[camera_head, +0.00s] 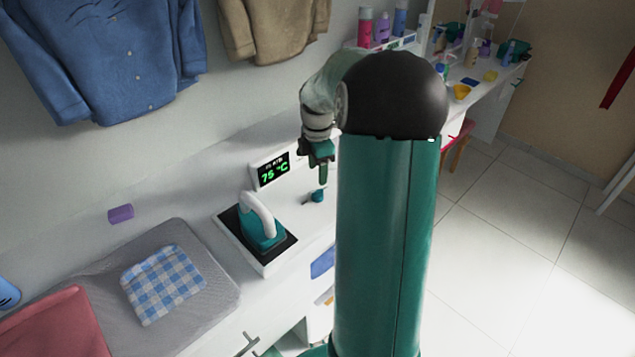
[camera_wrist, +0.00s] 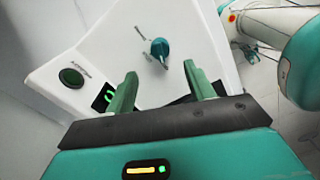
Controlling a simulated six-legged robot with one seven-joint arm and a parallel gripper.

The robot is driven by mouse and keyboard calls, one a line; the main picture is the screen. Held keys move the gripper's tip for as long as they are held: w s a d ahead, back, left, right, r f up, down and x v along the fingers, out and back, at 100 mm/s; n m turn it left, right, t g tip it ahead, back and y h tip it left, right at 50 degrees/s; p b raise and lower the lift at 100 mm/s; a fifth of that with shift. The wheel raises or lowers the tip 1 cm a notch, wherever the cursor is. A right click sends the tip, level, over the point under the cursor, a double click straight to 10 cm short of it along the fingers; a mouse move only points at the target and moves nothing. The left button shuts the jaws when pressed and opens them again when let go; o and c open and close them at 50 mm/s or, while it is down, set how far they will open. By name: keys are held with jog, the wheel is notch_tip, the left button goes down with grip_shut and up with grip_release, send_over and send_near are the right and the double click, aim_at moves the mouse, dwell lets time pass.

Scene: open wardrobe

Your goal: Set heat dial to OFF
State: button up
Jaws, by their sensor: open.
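The heat dial is a small teal knob (camera_head: 318,195) on the white ironing station, right of the display (camera_head: 273,170), which reads 75 °C in green. In the wrist view the dial (camera_wrist: 159,49) stands on a white panel, beyond and roughly between my fingertips. Small marks sit beside it, too small to read. My gripper (camera_head: 321,176) hangs above the dial in the head view. Its two green fingers are apart and empty in the wrist view (camera_wrist: 160,68), and I see no contact with the dial. The display (camera_wrist: 104,97) is partly hidden by the left finger.
A teal iron (camera_head: 262,228) with a white handle stands on its black pad left of the dial. A checked cloth (camera_head: 163,284) lies on a grey pad. Bottles (camera_head: 382,28) stand on a shelf behind.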

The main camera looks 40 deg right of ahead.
notch_tip(320, 180, up, 6)
jog(key=shift+f, duration=0.25)
dwell(0.5)
